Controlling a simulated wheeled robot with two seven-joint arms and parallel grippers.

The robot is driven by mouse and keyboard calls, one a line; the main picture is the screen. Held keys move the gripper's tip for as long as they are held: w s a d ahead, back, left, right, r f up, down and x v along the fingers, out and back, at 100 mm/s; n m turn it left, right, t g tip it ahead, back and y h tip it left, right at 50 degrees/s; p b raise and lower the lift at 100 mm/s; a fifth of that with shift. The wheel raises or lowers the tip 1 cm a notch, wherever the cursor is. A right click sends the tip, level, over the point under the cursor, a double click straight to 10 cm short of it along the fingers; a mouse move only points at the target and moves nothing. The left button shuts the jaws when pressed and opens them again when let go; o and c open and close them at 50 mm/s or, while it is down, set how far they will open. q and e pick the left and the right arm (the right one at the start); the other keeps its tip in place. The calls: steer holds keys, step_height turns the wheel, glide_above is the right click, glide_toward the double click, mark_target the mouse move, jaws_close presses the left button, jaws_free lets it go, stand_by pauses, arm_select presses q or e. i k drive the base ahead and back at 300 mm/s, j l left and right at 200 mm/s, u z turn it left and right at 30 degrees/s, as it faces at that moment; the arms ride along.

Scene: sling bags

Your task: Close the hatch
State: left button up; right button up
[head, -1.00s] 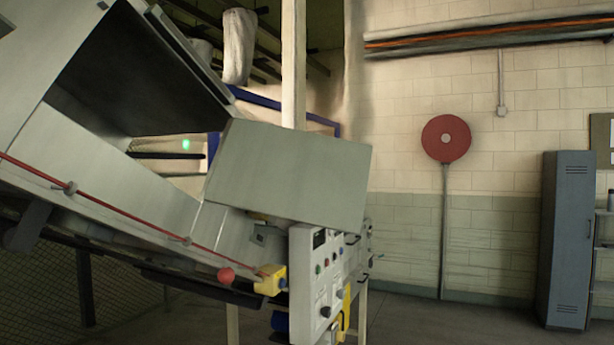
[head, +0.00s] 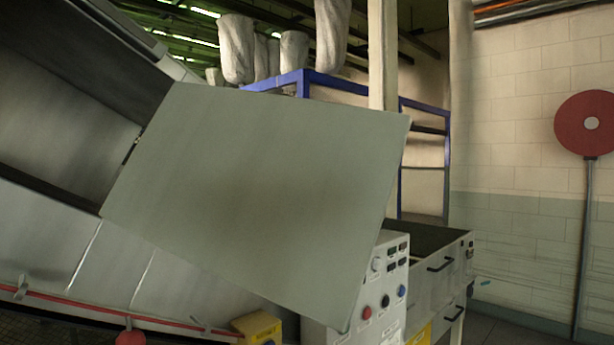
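The hatch (head: 255,195) is a flat grey-green rectangular panel in the middle of the head view. It stands swung out from the machine, hinged along its left edge. To its left the machine's opening (head: 60,115) shows a dark upper inside and a lighter grey lower wall. The hatch is open and covers part of the scene behind it. Neither of my grippers is in view.
A control box (head: 372,290) with knobs and buttons stands below the hatch's right end. Beside it is a grey drawer unit (head: 440,275) with black handles. A red cord (head: 80,308) and a yellow box (head: 257,328) run along the machine's lower front. A red disc (head: 592,145) stands on a pole at right.

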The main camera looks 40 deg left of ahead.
mark_target(283, 200)
steer(key=i+u, duration=0.25)
steer(key=i, duration=0.3)
steer(key=i+u, duration=0.25)
steer(key=i, duration=0.3)
steer(key=i+l+u, duration=0.25)
steer(key=i, duration=0.3)
steer(key=i+u, duration=0.1)
steer(key=u, duration=0.3)
steer(key=i+u, duration=0.1)
steer(key=u, duration=0.35)
steer(key=i+l+u, duration=0.1)
steer(key=u, duration=0.3)
steer(key=i+l+u, duration=0.1)
steer(key=u, duration=2.15)
